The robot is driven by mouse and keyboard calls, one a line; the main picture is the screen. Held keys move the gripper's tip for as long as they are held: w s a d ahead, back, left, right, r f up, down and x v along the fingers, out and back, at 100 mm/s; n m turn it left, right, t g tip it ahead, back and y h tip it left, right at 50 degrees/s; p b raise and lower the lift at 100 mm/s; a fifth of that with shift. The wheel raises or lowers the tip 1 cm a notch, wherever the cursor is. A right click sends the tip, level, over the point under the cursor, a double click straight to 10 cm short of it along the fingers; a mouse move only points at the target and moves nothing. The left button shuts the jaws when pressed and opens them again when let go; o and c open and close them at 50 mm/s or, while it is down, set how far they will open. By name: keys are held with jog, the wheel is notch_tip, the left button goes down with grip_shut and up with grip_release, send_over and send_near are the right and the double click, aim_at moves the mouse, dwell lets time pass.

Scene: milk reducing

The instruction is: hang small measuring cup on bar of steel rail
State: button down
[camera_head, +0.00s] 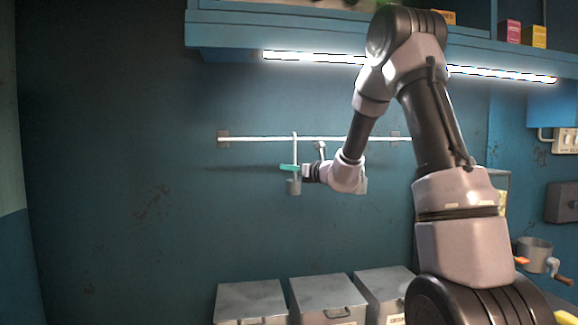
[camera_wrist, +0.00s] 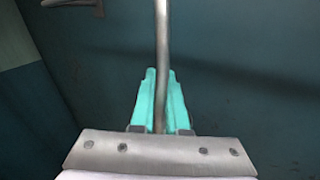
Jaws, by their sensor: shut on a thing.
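The steel rail (camera_head: 255,137) runs level along the blue wall; its left bracket also shows in the wrist view (camera_wrist: 75,4). The small measuring cup (camera_head: 293,187) is a grey metal cup with a long upright handle. Its handle (camera_wrist: 161,50) rises between the teal fingers of my gripper (camera_wrist: 158,100). My gripper, seen in the head view too (camera_head: 290,167), is shut on the handle just below the rail. The handle's top reaches rail height, but I cannot tell whether it touches the bar. The cup bowl is out of sight in the wrist view.
A second hanging item (camera_head: 320,150) is on the rail right of my gripper, partly hidden by my arm. Grey lidded bins (camera_head: 250,297) stand below. A shelf with a bright light strip (camera_head: 310,57) is above. The wall left of the rail is clear.

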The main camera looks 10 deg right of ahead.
jog(key=c, duration=0.8)
grip_release()
jog(key=shift+c, duration=0.2)
jog(key=shift+s+d, duration=0.1)
